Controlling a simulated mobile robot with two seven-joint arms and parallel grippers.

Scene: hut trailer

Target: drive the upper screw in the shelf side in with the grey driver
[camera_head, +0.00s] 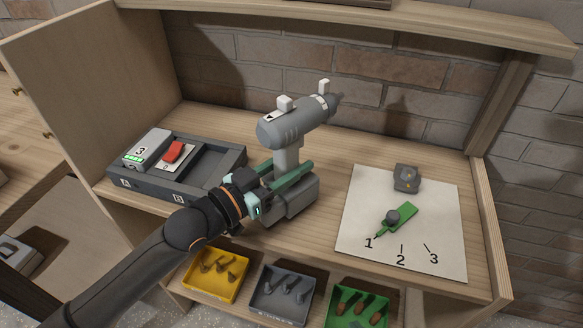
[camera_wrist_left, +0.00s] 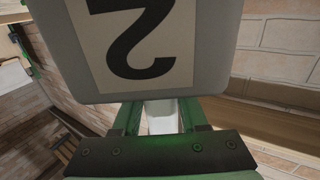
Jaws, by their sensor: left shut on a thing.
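The grey driver (camera_head: 298,125) is upright on the shelf's middle, its chuck pointing to the upper right. My left gripper (camera_head: 286,182) is shut on its handle, just above the base. I cannot tell if the base touches the shelf. In the left wrist view a grey block with a black 2 (camera_wrist_left: 140,45) fills the top, in front of the green fingers (camera_wrist_left: 160,125). The shelf side (camera_head: 90,75) is the wooden panel at left. The upper screw (camera_head: 17,91) is a brass head sticking out of its outer face; a second brass head (camera_head: 46,135) is below it.
A dark tray (camera_head: 150,190) holds a grey battery marked 3 and a red item. A white sheet numbered 1 to 3 (camera_head: 440,225) carries a green pointer and a small grey block. Yellow, grey and green bins (camera_head: 215,272) hang below the front edge. A brick wall stands behind.

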